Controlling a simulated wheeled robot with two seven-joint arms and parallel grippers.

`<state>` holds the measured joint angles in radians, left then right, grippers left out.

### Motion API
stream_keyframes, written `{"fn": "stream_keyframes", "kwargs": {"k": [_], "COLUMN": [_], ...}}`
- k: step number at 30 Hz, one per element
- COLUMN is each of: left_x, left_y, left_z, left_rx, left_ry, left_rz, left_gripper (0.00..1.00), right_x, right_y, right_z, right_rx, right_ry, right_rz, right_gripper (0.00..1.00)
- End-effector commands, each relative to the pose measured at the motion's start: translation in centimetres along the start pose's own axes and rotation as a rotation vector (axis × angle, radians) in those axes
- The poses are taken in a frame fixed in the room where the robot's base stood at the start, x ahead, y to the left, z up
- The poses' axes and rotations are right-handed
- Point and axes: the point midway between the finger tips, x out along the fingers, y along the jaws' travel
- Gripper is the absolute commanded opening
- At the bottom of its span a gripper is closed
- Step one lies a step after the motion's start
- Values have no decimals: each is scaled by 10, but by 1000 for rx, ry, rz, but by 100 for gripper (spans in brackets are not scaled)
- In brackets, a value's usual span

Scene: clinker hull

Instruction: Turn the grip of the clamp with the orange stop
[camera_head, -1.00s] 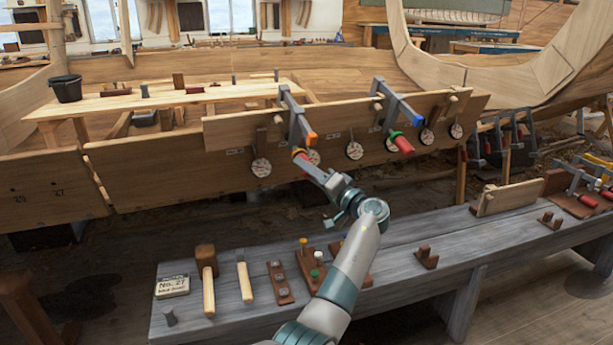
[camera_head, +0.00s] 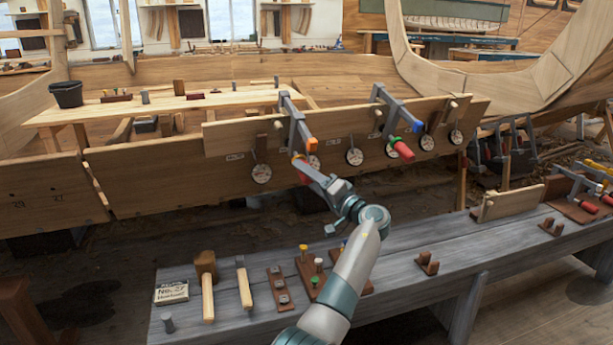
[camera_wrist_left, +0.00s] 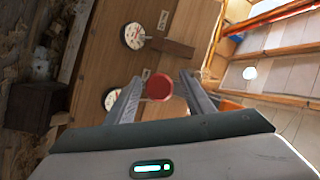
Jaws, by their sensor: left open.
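The clamp with the orange stop (camera_head: 311,144) hangs over the top edge of the hull plank, the left one of two clamps. Its red grip (camera_head: 303,179) is partly hidden by my left gripper (camera_head: 310,172), which reaches it from the lower right. In the left wrist view, the round red end of the grip (camera_wrist_left: 159,87) shows between the two fingers of my left gripper (camera_wrist_left: 161,82). The fingers are open, with a visible gap at least on the right side. My right gripper is not in view.
A second clamp with a blue stop (camera_head: 417,127) and red grip (camera_head: 403,150) sits to the right. Several round dials (camera_head: 354,157) hang along the plank. A grey bench (camera_head: 400,290) below carries mallets and wooden blocks. The space between bench and hull is free.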

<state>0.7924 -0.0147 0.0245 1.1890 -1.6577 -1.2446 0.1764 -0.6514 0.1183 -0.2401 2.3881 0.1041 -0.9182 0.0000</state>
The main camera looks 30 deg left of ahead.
Motion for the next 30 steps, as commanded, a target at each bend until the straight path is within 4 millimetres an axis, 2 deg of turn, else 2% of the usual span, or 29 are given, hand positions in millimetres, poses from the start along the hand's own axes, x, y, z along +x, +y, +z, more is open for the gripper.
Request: {"fn": "stream_keyframes", "kwargs": {"k": [5, 11, 17, 30], "left_x": [-4, -22, -56, -143], "left_y": [1, 2, 2, 1], "left_z": [0, 0, 0, 0], "left_rx": [0, 0, 0, 0], "left_ry": [0, 1, 2, 1], "left_rz": [1, 2, 3, 2], "left_gripper": [48, 48, 48, 48], "right_x": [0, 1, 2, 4], "right_y": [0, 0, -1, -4], "right_z": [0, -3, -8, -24], "right_rx": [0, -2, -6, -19], "right_ry": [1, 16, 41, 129], "right_rz": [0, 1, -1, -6], "right_gripper": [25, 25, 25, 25]}}
